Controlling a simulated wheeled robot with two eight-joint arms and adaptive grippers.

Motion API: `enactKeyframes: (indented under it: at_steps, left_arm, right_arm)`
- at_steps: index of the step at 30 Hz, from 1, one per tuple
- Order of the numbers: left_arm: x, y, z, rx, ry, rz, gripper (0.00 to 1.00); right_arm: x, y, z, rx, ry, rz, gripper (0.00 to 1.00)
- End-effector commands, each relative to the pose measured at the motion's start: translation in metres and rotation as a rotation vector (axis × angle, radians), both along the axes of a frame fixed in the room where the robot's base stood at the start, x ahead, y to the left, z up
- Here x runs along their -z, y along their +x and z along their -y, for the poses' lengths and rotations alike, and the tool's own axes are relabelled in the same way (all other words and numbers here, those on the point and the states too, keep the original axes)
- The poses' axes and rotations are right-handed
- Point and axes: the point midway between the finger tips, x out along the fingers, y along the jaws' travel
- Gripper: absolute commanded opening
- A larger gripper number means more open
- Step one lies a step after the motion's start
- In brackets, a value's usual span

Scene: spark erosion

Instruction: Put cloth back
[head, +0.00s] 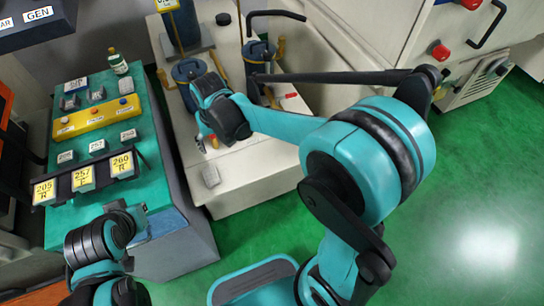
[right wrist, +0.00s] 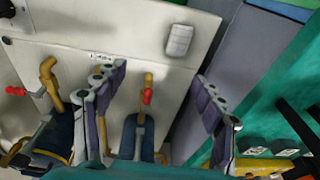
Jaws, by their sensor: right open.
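My right gripper (head: 204,140) hangs over the machine top, just behind the cloth in the head view. The right wrist view shows its two fingers (right wrist: 162,72) wide apart with nothing held between them. My left gripper (head: 138,214) is low over the front of the green-topped bench; its fingers are too small to tell open from shut.
The green bench (head: 140,165) at left carries a yellow block (head: 95,118), a small bottle (head: 117,62) and a labelled rack (head: 85,178). Blue cylinders (head: 188,72) with yellow handles stand on the machine top. A red-tipped handle (right wrist: 147,96) shows between my right fingers, farther down.

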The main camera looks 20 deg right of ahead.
Motion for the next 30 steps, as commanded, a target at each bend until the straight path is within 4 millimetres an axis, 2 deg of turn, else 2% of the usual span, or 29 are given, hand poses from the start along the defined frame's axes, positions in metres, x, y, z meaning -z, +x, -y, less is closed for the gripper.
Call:
enactKeyframes:
  at_steps: [1, 3, 6, 10, 15, 21, 30]
  left_arm:
    - [0.000, 0.000, 0.000, 0.000, 0.000, 0.000, 0.00]
    - [0.000, 0.000, 0.000, 0.000, 0.000, 0.000, 0.00]
    - [0.000, 0.000, 0.000, 0.000, 0.000, 0.000, 0.00]
    - [0.000, 0.000, 0.000, 0.000, 0.000, 0.000, 0.00]
    - [0.000, 0.000, 0.000, 0.000, 0.000, 0.000, 0.00]
    - [0.000, 0.000, 0.000, 0.000, 0.000, 0.000, 0.00]
    - [0.000, 0.000, 0.000, 0.000, 0.000, 0.000, 0.00]
  right_arm:
    - [-0.016, -0.015, 0.015, 0.005, 0.005, 0.035, 0.70]
    - [-0.033, -0.032, 0.032, 0.005, 0.010, 0.088, 0.70]
    - [-0.052, -0.058, 0.055, 0.007, 0.011, 0.167, 0.70]
    - [-0.066, -0.094, 0.081, 0.009, 0.003, 0.267, 0.70]
    - [-0.068, -0.133, 0.105, 0.012, -0.018, 0.379, 0.70]
    - [-0.063, -0.155, 0.118, 0.012, -0.036, 0.450, 0.70]
    - [-0.062, -0.157, 0.120, 0.012, -0.041, 0.461, 0.70]
